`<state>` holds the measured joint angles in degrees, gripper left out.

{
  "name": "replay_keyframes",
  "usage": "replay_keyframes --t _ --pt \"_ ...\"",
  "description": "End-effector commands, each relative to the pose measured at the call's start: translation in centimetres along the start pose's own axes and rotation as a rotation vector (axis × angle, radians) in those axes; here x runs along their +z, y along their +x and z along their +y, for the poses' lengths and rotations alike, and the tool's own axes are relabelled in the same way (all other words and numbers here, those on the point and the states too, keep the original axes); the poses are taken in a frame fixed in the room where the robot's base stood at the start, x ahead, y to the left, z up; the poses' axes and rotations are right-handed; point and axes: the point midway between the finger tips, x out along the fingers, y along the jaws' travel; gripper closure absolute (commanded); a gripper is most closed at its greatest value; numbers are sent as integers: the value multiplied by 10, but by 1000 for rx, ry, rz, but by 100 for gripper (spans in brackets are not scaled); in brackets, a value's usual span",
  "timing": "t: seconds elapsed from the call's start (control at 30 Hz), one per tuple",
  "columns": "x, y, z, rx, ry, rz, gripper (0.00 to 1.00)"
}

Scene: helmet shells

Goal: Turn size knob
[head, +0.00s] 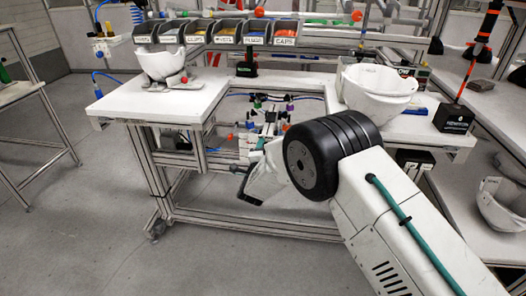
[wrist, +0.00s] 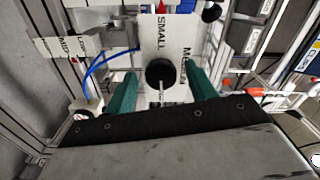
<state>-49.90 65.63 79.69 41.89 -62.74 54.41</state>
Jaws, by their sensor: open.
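In the wrist view, a round black knob (wrist: 160,73) sits on a white plate (wrist: 156,33) marked SMALL and, at its right, a word starting with M. A thin pale pin shows just below the knob. My gripper (wrist: 161,69) is open, with one teal finger on each side of the knob in the picture. Gaps show between the knob and both fingers, and I cannot tell how far ahead of them it is. In the head view my arm's black wheel-shaped joint hides much of the wrist, and I cannot single out the knob there.
A white workbench (head: 165,103) carries a helmet shell on a fixture (head: 162,62) at left and a larger white shell (head: 376,92) at right. Labelled bins (head: 225,32) line the back. In the wrist view, a blue hose (wrist: 98,65) runs left of the plate.

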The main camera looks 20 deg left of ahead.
Motion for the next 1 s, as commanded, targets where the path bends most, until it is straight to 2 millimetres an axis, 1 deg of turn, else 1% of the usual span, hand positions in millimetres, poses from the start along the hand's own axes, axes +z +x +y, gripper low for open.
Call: replay_keyframes --t 0.3,0.43,0.6,1.0 --pt "1 -53 0 1 -3 -3 45" --pt "1 -67 0 1 -1 -1 45" --pt "0 -73 1 1 -1 -1 45" --pt "0 -73 1 1 -3 0 45"
